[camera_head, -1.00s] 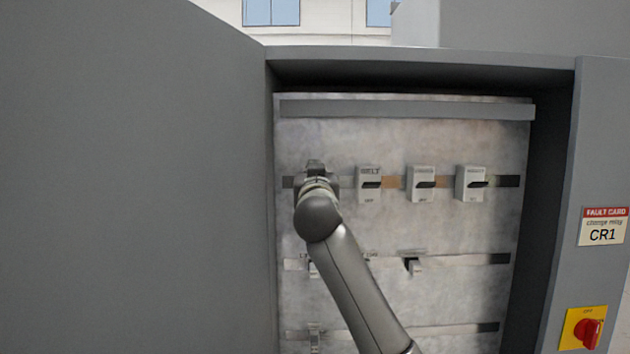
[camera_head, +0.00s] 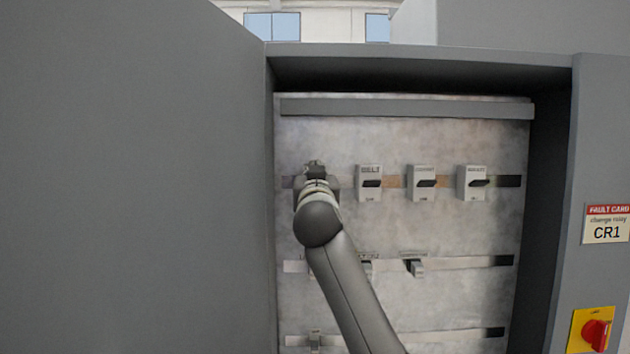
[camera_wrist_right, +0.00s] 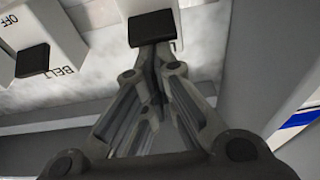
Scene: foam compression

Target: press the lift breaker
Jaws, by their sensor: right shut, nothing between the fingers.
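My right gripper (camera_head: 315,168) is at the left end of the top breaker row in the head view. It hides most of the breaker there, so I cannot read its label. In the right wrist view the gripper's fingers (camera_wrist_right: 152,62) are shut and empty. Their tips are at a dark toggle (camera_wrist_right: 152,28) on a white breaker body (camera_wrist_right: 186,5); I cannot tell if they touch it. The breaker marked BELT (camera_head: 369,190) is just right of the gripper, and shows at the left of the wrist view (camera_wrist_right: 62,42). My left gripper is not in view.
Two more breakers (camera_head: 421,190) (camera_head: 472,190) continue the top row. Lower rails hold small parts, including a relay-like piece (camera_head: 415,266). A large grey door (camera_head: 130,180) stands at left. A fault card (camera_head: 606,224) and red knob (camera_head: 595,334) are on the right frame.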

